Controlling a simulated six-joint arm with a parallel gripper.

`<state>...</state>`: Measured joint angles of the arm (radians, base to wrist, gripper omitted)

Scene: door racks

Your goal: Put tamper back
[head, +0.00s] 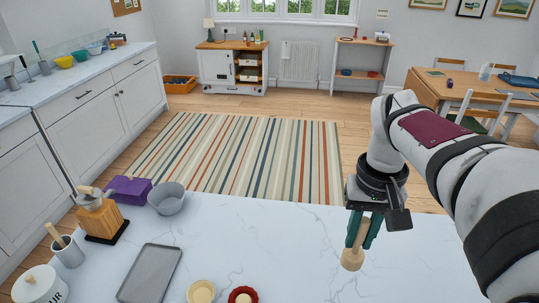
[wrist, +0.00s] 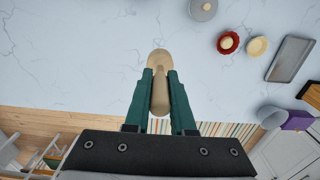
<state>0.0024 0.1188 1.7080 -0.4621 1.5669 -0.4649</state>
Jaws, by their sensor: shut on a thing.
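The pale wooden tamper (head: 352,259) is in my gripper (head: 364,230) on the right side of the white marble worktop (head: 280,240) in the head view. The tamper hangs roughly upright, with its wide end down and its narrow handle between the fingers. In the wrist view, the green fingers of my gripper (wrist: 160,85) are shut on either side of the tamper (wrist: 159,62). I cannot tell whether its lower end touches the worktop.
A red fluted dish (head: 243,296), a cream dish (head: 201,292) and a grey tray (head: 150,273) lie to the left. A grey round item (wrist: 203,9) shows in the wrist view. The worktop's middle is clear.

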